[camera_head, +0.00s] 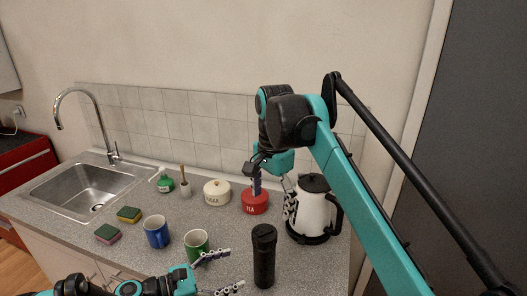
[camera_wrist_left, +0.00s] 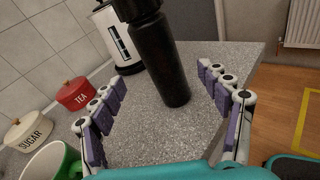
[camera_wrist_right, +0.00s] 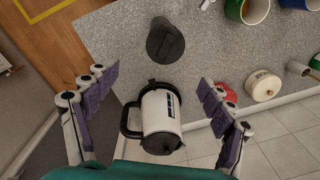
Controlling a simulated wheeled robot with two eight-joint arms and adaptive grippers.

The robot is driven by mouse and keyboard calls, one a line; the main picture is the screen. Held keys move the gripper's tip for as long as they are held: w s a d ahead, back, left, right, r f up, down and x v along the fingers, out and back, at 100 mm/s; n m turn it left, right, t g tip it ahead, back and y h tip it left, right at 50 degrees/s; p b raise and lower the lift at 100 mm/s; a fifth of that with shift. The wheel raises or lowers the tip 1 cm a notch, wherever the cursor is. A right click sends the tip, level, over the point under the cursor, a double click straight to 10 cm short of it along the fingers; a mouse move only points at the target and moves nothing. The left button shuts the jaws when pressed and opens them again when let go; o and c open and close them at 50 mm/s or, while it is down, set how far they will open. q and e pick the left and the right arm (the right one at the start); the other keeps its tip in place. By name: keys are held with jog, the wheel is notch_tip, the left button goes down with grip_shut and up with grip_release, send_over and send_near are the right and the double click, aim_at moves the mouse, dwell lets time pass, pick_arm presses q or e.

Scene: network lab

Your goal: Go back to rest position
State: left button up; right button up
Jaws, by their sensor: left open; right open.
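My left gripper (camera_head: 226,271) is open at the front of the counter, its fingers pointing toward a black bottle (camera_head: 264,256). In the left wrist view the upright bottle (camera_wrist_left: 160,62) shows beyond the open fingers (camera_wrist_left: 165,105), with nothing held. My right gripper (camera_head: 272,190) is open, reaching down above the red tea tin and beside the white kettle (camera_head: 312,208). In the right wrist view the kettle (camera_wrist_right: 157,122) lies between and below the open fingers (camera_wrist_right: 160,85). It is not clear how close the fingers are to the kettle.
A green mug (camera_head: 196,246) stands near my left gripper, a blue mug (camera_head: 157,232) left of it. The sink (camera_head: 80,187) is at the left.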

pick_arm(q)
jog(key=s+f+m+g+y, duration=0.2)
jog(key=s+f+m+y, duration=0.1)
jog(key=s+m+y, duration=0.5)
jog(key=s+a+m+t+y, duration=0.1)
jog(key=s+a+m+y, duration=0.5)
jog(key=m, duration=0.7)
jog(key=shift+a+r+m+t, duration=0.3)
jog(key=shift+a+r+m, duration=0.1)
jog(key=shift+a, duration=0.8)
pick_arm(e)
jog(key=s+d+f+n+t, duration=0.3)
jog(key=s+d+f+n, duration=0.2)
jog(key=s+d+f, duration=0.3)
jog(key=s+d+f+n+t, duration=0.3)
jog(key=s+d+f, duration=0.5)
jog(key=f, duration=0.6)
jog(key=s+n, duration=0.1)
jog(key=s, duration=0.1)
jog(key=shift+s+f+n+t, duration=0.2)
jog(key=shift+s+n+t, duration=0.1)
jog(key=shift+s+n, duration=0.1)
